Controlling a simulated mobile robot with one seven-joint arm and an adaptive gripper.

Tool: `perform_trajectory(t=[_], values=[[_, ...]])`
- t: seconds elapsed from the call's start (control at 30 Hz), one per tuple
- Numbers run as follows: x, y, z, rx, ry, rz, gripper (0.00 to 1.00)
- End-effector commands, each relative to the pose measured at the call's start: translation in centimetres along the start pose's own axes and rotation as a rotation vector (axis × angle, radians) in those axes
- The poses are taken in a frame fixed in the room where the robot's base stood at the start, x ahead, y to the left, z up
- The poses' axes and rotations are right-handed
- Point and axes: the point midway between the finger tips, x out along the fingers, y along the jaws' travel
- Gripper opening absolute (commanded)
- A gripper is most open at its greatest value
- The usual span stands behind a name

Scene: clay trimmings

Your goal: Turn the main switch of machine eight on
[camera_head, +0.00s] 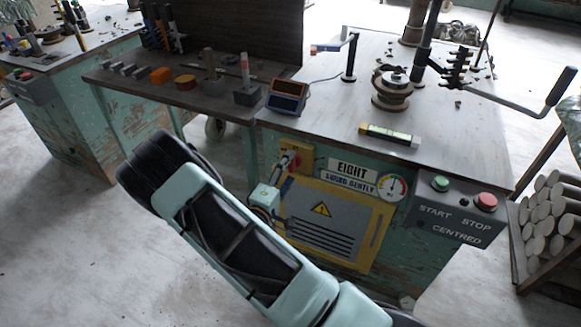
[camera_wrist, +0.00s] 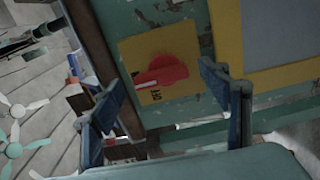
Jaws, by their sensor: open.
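The main switch is a red rotary handle (camera_wrist: 163,72) on a yellow plate (camera_wrist: 135,50) on the front of the green machine. Its plate also shows in the head view (camera_head: 303,150), left of a sign reading EIGHT (camera_head: 351,170). In the wrist view the printed word OFF is beside the handle, and the handle lies nearly level across the picture. My gripper (camera_wrist: 160,80) is open, with one blue finger on each side of the handle. I cannot tell whether the fingers touch it. In the head view my gripper (camera_head: 277,178) partly covers the switch.
Right of the switch are a pressure gauge (camera_head: 392,187), a green start button (camera_head: 440,183) and a red stop button (camera_head: 486,201). A yellow-framed vent panel (camera_head: 325,225) with a warning sign is just below. The worktop above carries a spindle (camera_head: 392,90) and a crank handle (camera_head: 560,85).

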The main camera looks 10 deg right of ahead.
Motion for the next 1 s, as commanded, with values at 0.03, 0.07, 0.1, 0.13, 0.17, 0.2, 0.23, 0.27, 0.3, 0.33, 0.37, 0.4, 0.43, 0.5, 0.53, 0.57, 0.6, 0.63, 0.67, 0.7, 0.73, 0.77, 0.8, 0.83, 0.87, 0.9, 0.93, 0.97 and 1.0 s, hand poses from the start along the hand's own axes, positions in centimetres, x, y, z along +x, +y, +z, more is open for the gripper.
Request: perform_trajectory(t=[0.03, 0.07, 0.1, 0.13, 0.17, 0.2, 0.23, 0.27, 0.3, 0.33, 0.37, 0.4, 0.43, 0.5, 0.53, 0.57, 0.6, 0.63, 0.67, 0.7, 0.73, 0.77, 0.8, 0.83, 0.87, 0.9, 0.93, 0.97, 1.0], values=[[-1.1, 0.0, -0.2, 0.0, 0.005, -0.002, 0.7], [-1.7, 0.0, -0.1, 0.0, 0.004, -0.002, 0.7], [-2.6, 0.0, -0.2, 0.0, 0.005, -0.002, 0.7], [-3.3, 0.0, -0.2, 0.0, 0.005, -0.002, 0.7], [-4.0, 0.0, -0.1, 0.0, 0.005, -0.002, 0.7], [-4.8, 0.0, -0.2, 0.0, 0.006, -0.002, 0.7], [-5.5, 0.0, -0.1, 0.0, 0.005, -0.002, 0.7], [-6.1, 0.0, -0.1, 0.0, 0.005, -0.002, 0.7], [-6.9, 0.0, -0.1, 0.0, 0.005, -0.001, 0.7], [-7.4, 0.0, -0.1, 0.0, 0.005, -0.001, 0.7], [-7.9, 0.0, -0.1, 0.0, 0.004, -0.002, 0.7], [-8.5, 0.0, -0.1, 0.001, 0.004, -0.002, 0.7], [-8.9, 0.0, -0.1, 0.001, 0.004, -0.001, 0.7], [-9.6, 0.0, -0.1, 0.001, 0.002, 0.0, 0.7], [-9.8, 0.0, -0.1, 0.001, 0.002, 0.0, 0.7], [-10.0, 0.0, 0.0, 0.001, 0.002, 0.0, 0.7], [-10.2, 0.0, 0.0, 0.001, 0.002, -0.001, 0.7], [-10.3, 0.0, 0.0, 0.001, 0.002, -0.001, 0.7], [-10.4, 0.0, 0.0, 0.001, 0.002, -0.001, 0.7], [-10.4, 0.0, 0.0, 0.001, 0.002, -0.001, 0.7], [-10.4, 0.0, 0.0, 0.001, 0.002, -0.001, 0.7], [-10.4, 0.0, 0.0, 0.001, 0.002, -0.001, 0.7], [-10.4, 0.0, 0.0, 0.001, 0.001, -0.001, 0.7], [-10.4, 0.0, 0.0, 0.001, 0.002, -0.001, 0.7], [-10.4, 0.0, 0.0, 0.001, 0.001, -0.001, 0.7], [-10.4, 0.0, 0.0, 0.001, 0.001, 0.0, 0.7], [-10.4, 0.0, 0.0, 0.001, 0.001, 0.0, 0.7], [-10.4, 0.0, 0.0, 0.001, 0.001, 0.0, 0.7], [-10.4, 0.0, 0.0, 0.001, 0.001, 0.0, 0.7]])
